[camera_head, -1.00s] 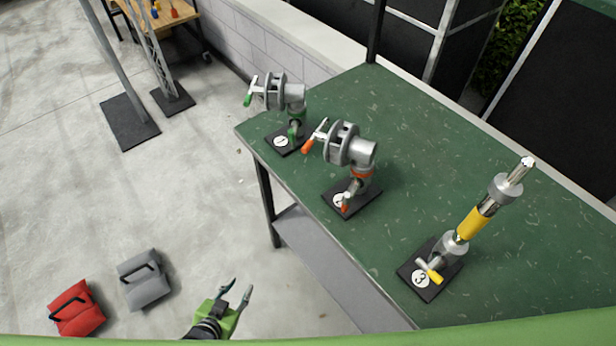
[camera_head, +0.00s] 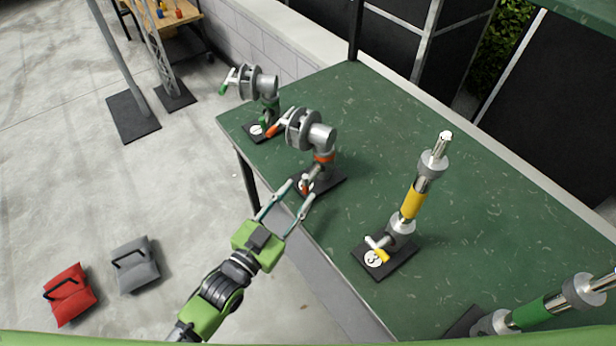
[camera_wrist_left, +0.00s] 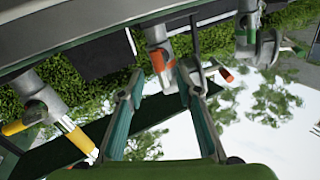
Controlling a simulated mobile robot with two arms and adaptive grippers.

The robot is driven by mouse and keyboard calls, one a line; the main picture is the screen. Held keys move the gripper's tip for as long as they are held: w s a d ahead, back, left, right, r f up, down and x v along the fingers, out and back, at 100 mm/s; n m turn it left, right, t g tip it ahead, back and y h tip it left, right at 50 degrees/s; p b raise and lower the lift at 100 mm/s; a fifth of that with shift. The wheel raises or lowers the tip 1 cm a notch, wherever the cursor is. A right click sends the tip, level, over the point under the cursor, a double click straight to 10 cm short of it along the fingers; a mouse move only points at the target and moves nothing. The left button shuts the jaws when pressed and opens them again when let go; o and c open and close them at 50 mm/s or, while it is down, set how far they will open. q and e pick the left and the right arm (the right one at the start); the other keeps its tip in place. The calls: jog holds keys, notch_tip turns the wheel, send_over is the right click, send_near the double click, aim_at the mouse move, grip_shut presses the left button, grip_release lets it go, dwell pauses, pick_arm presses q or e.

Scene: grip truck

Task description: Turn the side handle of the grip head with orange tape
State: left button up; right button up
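The grip head with orange tape (camera_head: 313,133) stands on a black base (camera_head: 330,180) near the table's left edge. It has a grey disc head, an orange band on its post and an orange-tipped handle (camera_head: 273,129) pointing left. A lower handle with an orange tip (camera_head: 305,183) is near the base. My left gripper (camera_head: 299,190) is open, its fingertips around or just in front of this lower handle; contact cannot be told. In the left wrist view, orange parts (camera_wrist_left: 158,60) show between the open fingers.
A grip head with green tape (camera_head: 258,85) stands behind. A yellow-taped one (camera_head: 412,205), base marked 3, and a green-taped post (camera_head: 530,312) are to the right. Red (camera_head: 69,294) and grey (camera_head: 135,265) bags lie on the floor. The green table (camera_head: 480,200) has free room behind.

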aim_at(304, 187)
pick_arm(q)
jog(key=x, duration=0.5)
jog(key=shift+w+d+p, duration=0.15)
jog(key=shift+w+p, duration=0.15)
jog(key=shift+p, duration=0.05)
grip_shut()
